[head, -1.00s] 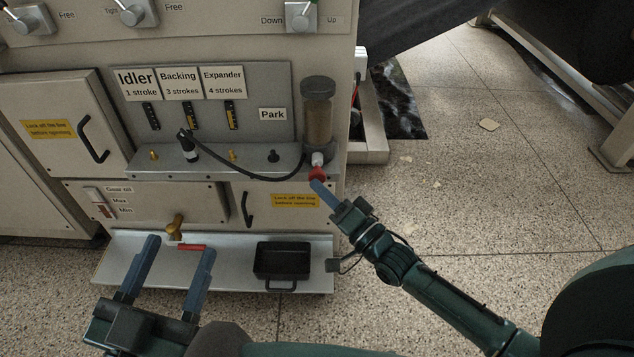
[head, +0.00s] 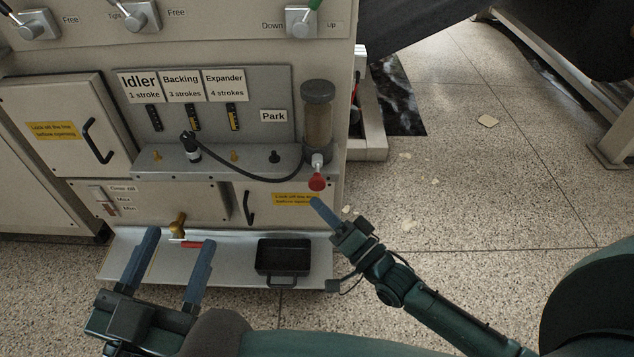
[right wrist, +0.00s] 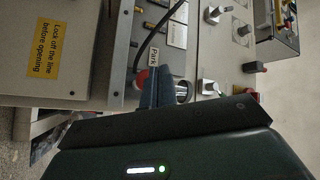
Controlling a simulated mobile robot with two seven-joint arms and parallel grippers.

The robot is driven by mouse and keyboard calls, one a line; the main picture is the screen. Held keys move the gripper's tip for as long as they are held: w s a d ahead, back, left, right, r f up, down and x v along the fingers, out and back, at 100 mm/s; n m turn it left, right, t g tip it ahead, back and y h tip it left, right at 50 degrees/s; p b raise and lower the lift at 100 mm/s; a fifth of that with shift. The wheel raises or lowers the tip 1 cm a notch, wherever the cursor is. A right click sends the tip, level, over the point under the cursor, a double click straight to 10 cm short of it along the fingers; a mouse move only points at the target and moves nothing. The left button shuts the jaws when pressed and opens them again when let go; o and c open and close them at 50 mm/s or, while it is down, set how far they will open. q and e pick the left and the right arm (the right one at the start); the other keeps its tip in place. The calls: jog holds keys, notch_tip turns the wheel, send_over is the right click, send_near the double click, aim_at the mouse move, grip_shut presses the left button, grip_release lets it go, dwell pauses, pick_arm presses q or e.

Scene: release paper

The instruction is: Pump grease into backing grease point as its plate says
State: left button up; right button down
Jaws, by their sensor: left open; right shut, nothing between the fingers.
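The Backing plate (head: 182,85) reads "3 strokes", between the Idler plate (head: 139,86) (1 stroke) and the Expander plate (head: 224,85) (4 strokes). A black hose (head: 236,171) runs from the grease pump (head: 317,118) to a coupler (head: 191,148) standing on the ledge below the Backing plate. The pump's red knob (head: 317,182) hangs at its lower end. My right gripper (head: 318,206) is shut and empty, a little below the knob; its fingers also show in the right wrist view (right wrist: 158,88). My left gripper (head: 172,264) is open and empty above the lower shelf.
A Park point (head: 274,156) and a brass Expander point (head: 235,156) stand free on the ledge. Open floor lies to the right.

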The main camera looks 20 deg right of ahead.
jog(key=s, duration=0.1)
jog(key=s+a+p, duration=0.1)
jog(key=s, duration=0.1)
jog(key=shift+s, duration=0.2)
dwell(0.8)
